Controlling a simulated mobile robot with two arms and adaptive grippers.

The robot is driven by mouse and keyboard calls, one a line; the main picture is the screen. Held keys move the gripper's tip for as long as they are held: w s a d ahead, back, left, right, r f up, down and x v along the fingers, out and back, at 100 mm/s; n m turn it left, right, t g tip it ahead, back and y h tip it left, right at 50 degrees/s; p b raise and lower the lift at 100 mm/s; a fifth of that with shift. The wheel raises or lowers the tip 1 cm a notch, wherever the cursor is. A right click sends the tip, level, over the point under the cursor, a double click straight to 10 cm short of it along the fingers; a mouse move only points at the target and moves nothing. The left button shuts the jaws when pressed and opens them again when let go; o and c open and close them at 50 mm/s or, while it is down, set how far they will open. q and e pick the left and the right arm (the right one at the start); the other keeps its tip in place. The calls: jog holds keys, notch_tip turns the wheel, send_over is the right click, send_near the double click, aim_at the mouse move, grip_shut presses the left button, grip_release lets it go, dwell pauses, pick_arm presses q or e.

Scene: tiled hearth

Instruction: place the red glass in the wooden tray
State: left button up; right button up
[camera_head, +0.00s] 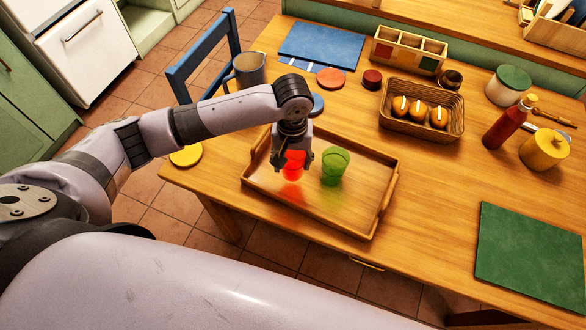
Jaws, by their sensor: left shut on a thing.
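The red glass (293,164) is inside the wooden tray (345,230), left of the tray's middle. My left gripper (292,162) reaches down from above and is shut on the red glass, with a finger on each side of it. The glass looks upright; its upper part is partly hidden by the gripper. I cannot tell whether its base touches the tray floor. A green glass (335,166) stands in the tray just to the right. My right gripper is not in view.
A wicker basket (455,128) with several orange-brown items stands behind the tray. A red bottle (504,124) and yellow pot (545,150) are at the right. A green mat (530,252) lies front right. The table between tray and mat is clear.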

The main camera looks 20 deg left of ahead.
aim_at(293, 171)
pick_arm(q)
jog(key=shift+s+f, duration=0.1)
jog(key=shift+f, duration=0.6)
notch_tip(293, 171, down, 4)
jog(key=shift+r, duration=0.15)
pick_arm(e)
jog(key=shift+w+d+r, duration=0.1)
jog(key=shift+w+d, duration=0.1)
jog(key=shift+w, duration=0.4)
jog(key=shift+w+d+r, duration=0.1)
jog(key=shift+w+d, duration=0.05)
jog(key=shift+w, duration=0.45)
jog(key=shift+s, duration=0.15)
pick_arm(q)
jog(key=o, duration=1.4)
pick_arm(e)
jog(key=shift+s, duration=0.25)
pick_arm(q)
notch_tip(293, 171, up, 12)
jog(key=shift+r+b, duration=0.1)
jog(key=shift+b, duration=0.25)
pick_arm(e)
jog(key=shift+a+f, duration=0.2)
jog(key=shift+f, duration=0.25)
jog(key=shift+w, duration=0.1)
